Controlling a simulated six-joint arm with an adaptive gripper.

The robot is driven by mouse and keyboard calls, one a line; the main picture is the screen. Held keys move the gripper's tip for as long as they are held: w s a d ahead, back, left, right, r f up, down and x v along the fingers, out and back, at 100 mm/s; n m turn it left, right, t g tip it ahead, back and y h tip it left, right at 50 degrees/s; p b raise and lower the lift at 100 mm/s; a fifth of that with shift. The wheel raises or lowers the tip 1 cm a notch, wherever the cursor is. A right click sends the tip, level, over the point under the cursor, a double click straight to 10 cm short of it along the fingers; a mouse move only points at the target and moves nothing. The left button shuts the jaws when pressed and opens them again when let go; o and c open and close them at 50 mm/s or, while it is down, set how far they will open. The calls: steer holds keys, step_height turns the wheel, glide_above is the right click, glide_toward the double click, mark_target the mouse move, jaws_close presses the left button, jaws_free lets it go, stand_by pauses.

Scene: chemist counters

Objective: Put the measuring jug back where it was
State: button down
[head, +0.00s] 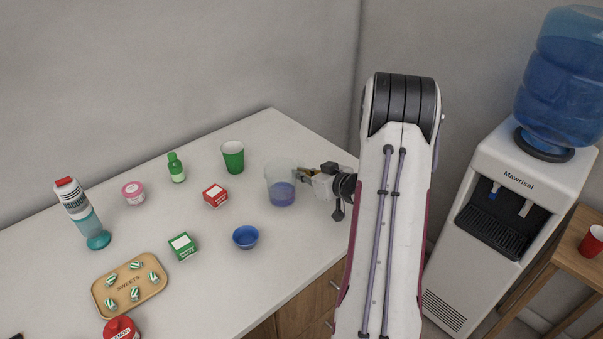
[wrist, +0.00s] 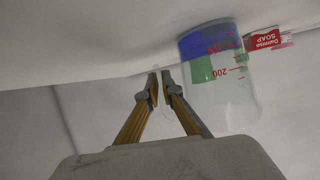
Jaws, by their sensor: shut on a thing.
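The measuring jug (head: 280,178) is clear, with blue at its bottom, and is upright at the right part of the white counter. In the wrist view the jug (wrist: 222,90) appears upside down, with red markings and "200" on its side. My gripper (head: 318,181) reaches in from the right, at the jug's right side. In the wrist view my gripper's fingertips (wrist: 160,76) are close together beside the jug's wall, shut on its faint clear handle. I cannot tell whether the jug's base touches the counter.
Near the jug are a green cup (head: 233,159), a red box (head: 215,196) and a blue bowl (head: 245,237). Further left are a green bottle (head: 176,168), pink tub (head: 134,193), green box (head: 183,247), sweets tray (head: 153,261) and tall bottle (head: 80,214). Bare counter (head: 300,244) lies in front.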

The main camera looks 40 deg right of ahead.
steer(key=c, duration=2.2)
jaws_free()
steer(key=shift+c, duration=0.2)
steer(key=shift+r, duration=0.1)
steer(key=shift+s+r, duration=0.25)
steer(key=shift+s, duration=0.2)
steer(key=v, duration=1.1)
